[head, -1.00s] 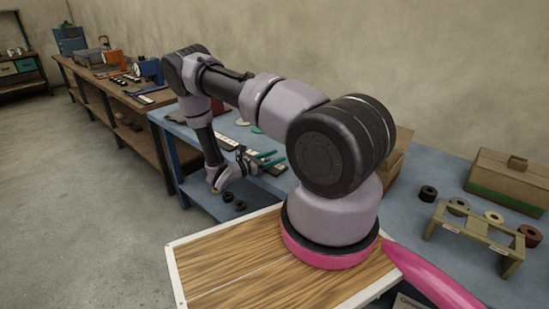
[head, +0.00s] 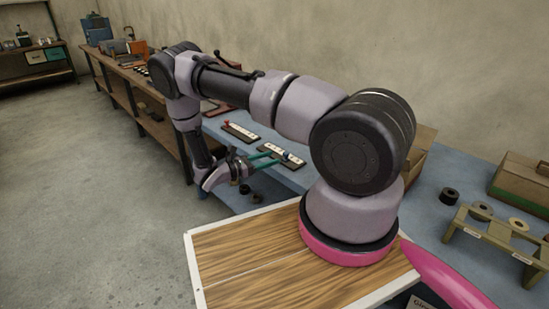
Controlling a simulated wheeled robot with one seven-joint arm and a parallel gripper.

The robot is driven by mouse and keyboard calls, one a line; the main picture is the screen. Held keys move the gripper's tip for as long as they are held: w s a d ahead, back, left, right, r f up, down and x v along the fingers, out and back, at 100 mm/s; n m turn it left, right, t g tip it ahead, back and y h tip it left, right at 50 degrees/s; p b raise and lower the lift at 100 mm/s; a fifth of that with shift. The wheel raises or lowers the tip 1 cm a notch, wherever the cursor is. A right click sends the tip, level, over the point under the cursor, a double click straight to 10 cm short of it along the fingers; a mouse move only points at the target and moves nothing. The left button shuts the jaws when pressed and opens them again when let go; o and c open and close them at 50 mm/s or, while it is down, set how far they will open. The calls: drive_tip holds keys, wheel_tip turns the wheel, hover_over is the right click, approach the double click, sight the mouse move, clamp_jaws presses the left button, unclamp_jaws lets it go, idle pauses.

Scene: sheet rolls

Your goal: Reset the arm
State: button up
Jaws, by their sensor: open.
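My gripper (head: 279,157) is at the end of my bent arm, left of the arm's base in the head view. Its two teal fingers point right and are apart, with nothing seen between them. It is over or beside the near left end of the blue bench (head: 436,211); its exact height I cannot tell.
Strips with white faces (head: 240,132) lie on the bench behind the gripper. At right are a black roll (head: 449,196), an olive rack (head: 490,238) with rolls, and a cardboard box (head: 520,184). A long wooden workbench (head: 125,83) runs along the wall. Floor at left is clear.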

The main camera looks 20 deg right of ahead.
drive_tip(key=shift+r, duration=0.1)
idle(0.3)
drive_tip(key=s+a+r+m+g+y, duration=0.1)
drive_tip(key=s+r+m+g+y, duration=0.35)
drive_tip(key=r, duration=0.85)
drive_tip(key=s+r+m+g+y, duration=0.1)
drive_tip(key=s+r+m+y, duration=0.1)
drive_tip(key=r+m+y, duration=0.8)
drive_tip(key=s+a+r+m+t+y, duration=0.2)
drive_tip(key=s+r, duration=0.6)
drive_tip(key=r, duration=0.4)
drive_tip(key=s+a+r+m+t+y, duration=0.3)
drive_tip(key=s+a+r+m+t, duration=0.2)
drive_tip(key=r, duration=0.8)
drive_tip(key=s+m+t, duration=0.1)
drive_tip(key=s+t, duration=0.2)
drive_tip(key=t, duration=0.1)
drive_tip(key=shift+s+m+y, duration=0.25)
drive_tip(key=shift+m+y, duration=0.1)
